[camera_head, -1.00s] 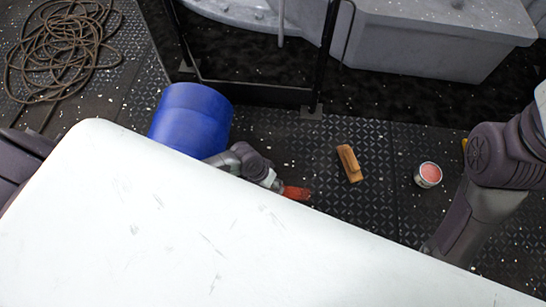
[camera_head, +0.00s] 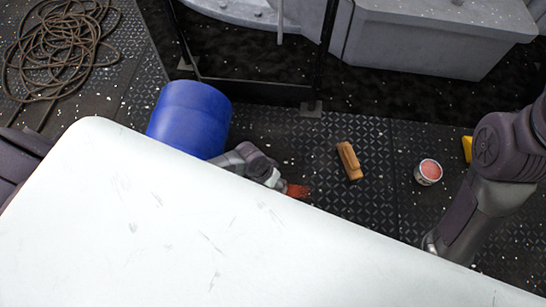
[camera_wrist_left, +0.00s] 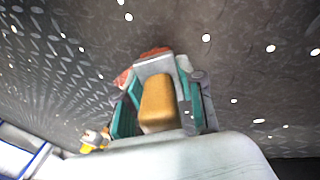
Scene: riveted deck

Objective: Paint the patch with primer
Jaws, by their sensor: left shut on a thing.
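My left gripper (camera_head: 277,181) is low over the deck, past the edge of a large white surface. It is shut on a brush, whose red bristles (camera_head: 297,191) show beyond the fingers. In the left wrist view the brush's orange-yellow handle (camera_wrist_left: 158,102) lies between the fingers, with a pale ferrule and red bristles (camera_wrist_left: 155,52) ahead. A reddish area (camera_wrist_left: 122,78) shows beside it; I cannot tell whether this is the patch. An open can of pinkish-red primer (camera_head: 428,172) stands on the deck at right. My right arm comes in at the right; its gripper is hidden.
A wooden-coloured block (camera_head: 349,161) lies on the deck between the brush and the can. A blue drum (camera_head: 189,118) is close to my left gripper. A yellow object (camera_head: 467,149) is partly behind my right arm. Coiled rope (camera_head: 62,50) lies far left.

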